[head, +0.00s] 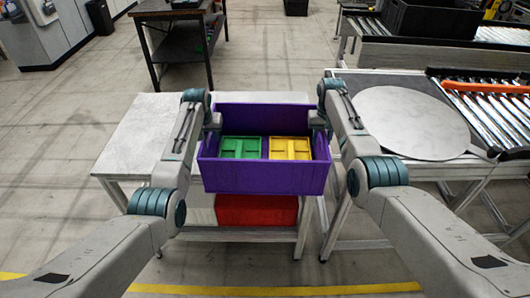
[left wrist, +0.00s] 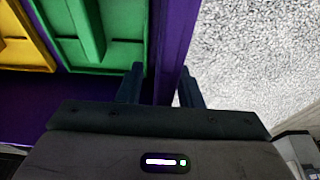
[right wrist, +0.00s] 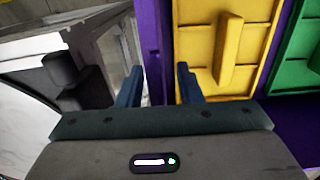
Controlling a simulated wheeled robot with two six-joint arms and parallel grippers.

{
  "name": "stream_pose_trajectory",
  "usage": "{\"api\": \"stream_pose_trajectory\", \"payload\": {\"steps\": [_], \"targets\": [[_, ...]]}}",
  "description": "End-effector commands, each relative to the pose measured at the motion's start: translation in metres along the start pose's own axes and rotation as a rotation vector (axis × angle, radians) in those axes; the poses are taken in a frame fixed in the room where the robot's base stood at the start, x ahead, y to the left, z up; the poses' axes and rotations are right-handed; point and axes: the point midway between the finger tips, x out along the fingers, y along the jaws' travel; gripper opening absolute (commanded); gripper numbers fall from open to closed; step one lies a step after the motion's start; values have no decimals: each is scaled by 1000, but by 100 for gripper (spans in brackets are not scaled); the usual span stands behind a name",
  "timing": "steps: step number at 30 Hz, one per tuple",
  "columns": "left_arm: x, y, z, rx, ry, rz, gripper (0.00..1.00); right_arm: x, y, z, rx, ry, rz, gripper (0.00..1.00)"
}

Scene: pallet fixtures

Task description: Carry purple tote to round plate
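The purple tote (head: 262,180) is an open box in the middle of the head view, with a green fixture (head: 240,148) and a yellow fixture (head: 289,148) inside. It appears held up level, its front overlapping the pale table's front edge. My left gripper (head: 212,120) is on its left wall; the left wrist view shows the fingers (left wrist: 160,85) on both sides of that wall. My right gripper (head: 322,118) is on its right wall, with fingers (right wrist: 157,82) on both sides. The round plate (head: 410,120) is a flat grey disc at the right, bare.
The pale table (head: 150,135) is under and left of the tote, with a red box (head: 256,211) on its lower shelf. A roller conveyor (head: 497,115) with an orange bar lies beyond the plate. A black crate (head: 435,18) stands at the back right.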

Motion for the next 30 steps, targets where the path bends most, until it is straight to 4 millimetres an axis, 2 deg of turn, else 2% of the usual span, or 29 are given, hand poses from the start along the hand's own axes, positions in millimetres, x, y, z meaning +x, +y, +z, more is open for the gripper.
{"api": "stream_pose_trajectory", "payload": {"steps": [5,10,11,30], "targets": [[0,0,0,0,0,0,33,0,0,0,0,0,0,33],[0,0,0,0,0,0,1,0,0,0,0,0,0,1],[0,0,0,0,0,0,0,0,0,0,0,0,0,0],[0,0,0,0,0,0,0,-1,0,0,0,1,0,0]]}}
